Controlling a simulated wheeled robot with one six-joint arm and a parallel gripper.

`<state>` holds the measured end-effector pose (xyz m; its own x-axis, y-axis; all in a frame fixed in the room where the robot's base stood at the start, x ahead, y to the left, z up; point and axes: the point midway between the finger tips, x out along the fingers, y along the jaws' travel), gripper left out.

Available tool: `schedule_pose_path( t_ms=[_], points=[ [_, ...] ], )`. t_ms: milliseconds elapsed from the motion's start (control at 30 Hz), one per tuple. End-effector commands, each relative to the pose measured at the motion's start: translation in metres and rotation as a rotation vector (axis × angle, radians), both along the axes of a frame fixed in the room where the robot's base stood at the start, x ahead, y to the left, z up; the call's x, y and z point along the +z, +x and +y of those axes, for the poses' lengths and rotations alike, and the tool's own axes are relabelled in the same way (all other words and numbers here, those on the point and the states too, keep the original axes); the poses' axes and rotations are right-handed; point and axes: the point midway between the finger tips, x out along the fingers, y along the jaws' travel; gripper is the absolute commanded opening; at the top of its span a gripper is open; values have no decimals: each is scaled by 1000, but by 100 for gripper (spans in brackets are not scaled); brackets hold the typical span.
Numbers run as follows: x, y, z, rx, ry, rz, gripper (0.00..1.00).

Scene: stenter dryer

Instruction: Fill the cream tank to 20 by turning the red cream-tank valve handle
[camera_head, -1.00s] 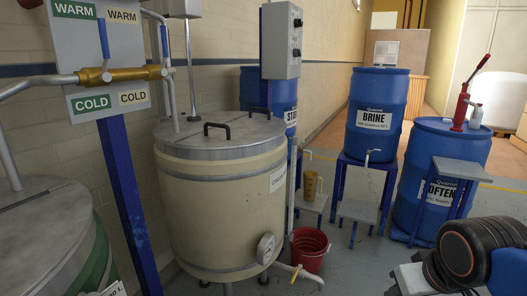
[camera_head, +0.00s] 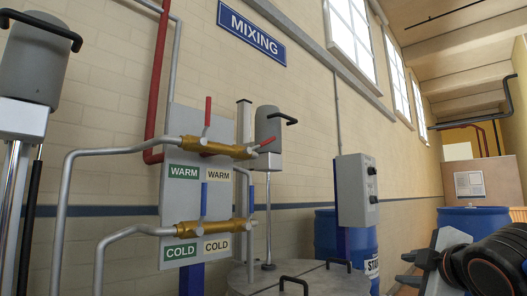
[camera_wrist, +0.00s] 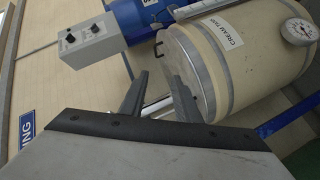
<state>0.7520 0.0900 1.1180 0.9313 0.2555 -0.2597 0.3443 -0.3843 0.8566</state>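The brass upper manifold (camera_head: 217,148) is on the wall panel above the WARM labels. Its right red handle (camera_head: 266,142), on the cream-label side, tilts up to the right. Its left red handle (camera_head: 207,112) stands upright. The cream tank's grey lid (camera_head: 325,284) shows at the bottom of the head view. The cream tank (camera_wrist: 245,75) is at the upper right of the wrist view, with a round dial (camera_wrist: 298,31) too small to read. My gripper (camera_wrist: 158,85) is open and empty, its fingers apart. In the head view my gripper (camera_head: 412,268) is at lower right, away from the handles.
The lower brass manifold (camera_head: 215,227) has two blue handles. A grey control box (camera_head: 354,190) stands right of the panel, before a blue barrel (camera_head: 325,235). Grey mixers (camera_head: 268,130) hang near the wall. Pipes run left of the panel.

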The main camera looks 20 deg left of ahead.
Motion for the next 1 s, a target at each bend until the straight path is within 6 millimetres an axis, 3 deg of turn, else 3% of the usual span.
schedule_pose_path(
  t_ms=[33, 200, 300, 400, 500, 667, 1000],
  points=[
    [36, 11, 31, 75, -60, -100, 30],
    [150, 21, 128, 278, -264, -474, 30],
    [203, 12, 176, 355, -354, -671, 30],
    [240, -1, 211, 400, -417, -824, 30],
    [261, -11, 231, 423, -452, -919, 30],
    [273, -14, 243, 431, -471, -968, 30],
    [286, 15, 271, 430, -470, -964, 30]
  ],
)
